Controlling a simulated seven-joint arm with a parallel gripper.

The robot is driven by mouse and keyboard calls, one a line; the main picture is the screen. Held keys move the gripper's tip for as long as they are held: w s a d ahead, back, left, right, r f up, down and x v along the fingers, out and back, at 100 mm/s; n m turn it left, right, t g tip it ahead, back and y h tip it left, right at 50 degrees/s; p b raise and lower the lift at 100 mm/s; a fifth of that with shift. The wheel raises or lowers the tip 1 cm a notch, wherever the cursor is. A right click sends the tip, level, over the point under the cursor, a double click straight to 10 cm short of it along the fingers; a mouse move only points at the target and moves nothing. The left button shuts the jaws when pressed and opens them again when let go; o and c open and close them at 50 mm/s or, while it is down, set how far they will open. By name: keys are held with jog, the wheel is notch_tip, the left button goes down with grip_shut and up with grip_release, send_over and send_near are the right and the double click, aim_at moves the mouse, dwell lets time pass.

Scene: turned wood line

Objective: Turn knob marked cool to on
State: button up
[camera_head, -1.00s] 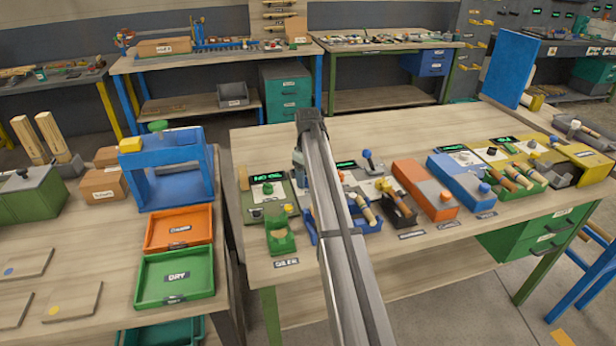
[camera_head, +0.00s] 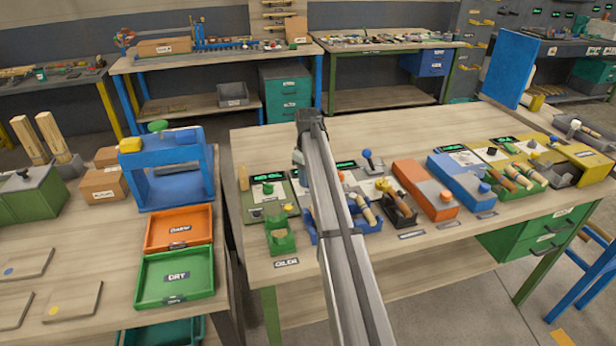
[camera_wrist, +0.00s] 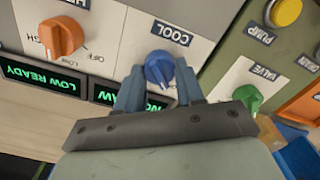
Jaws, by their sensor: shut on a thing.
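The blue knob (camera_wrist: 159,68) sits on a white panel under the label COOL (camera_wrist: 171,33), which reads upside down in the wrist view. My gripper (camera_wrist: 158,82) is shut on this knob, with one blue-grey finger on each side of it. The knob's pointer and any on or off marks beside it are hidden by the fingers. In the head view my arm covers the knob and my gripper's fingertips.
In the wrist view an orange knob (camera_wrist: 61,37) with LOW and HIGH marks is left, a green VALVE knob (camera_wrist: 248,98) right, and a yellow PUMP button (camera_wrist: 284,11) upper right. Green-lit displays (camera_wrist: 40,78) lie close to the fingers.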

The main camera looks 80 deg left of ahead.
jog(key=shift+m, duration=0.3)
jog(key=m, duration=0.3)
jog(key=shift+m, duration=0.3)
jog(key=m, duration=0.4)
jog(key=shift+w+m, duration=0.1)
jog(key=shift+m, duration=0.2)
jog(key=m, duration=0.4)
jog(key=shift+m, duration=2.5)
jog(key=shift+w, duration=0.1)
jog(key=o, duration=1)
jog(key=shift+o, duration=0.2)
notch_tip(320, 180, up, 14)
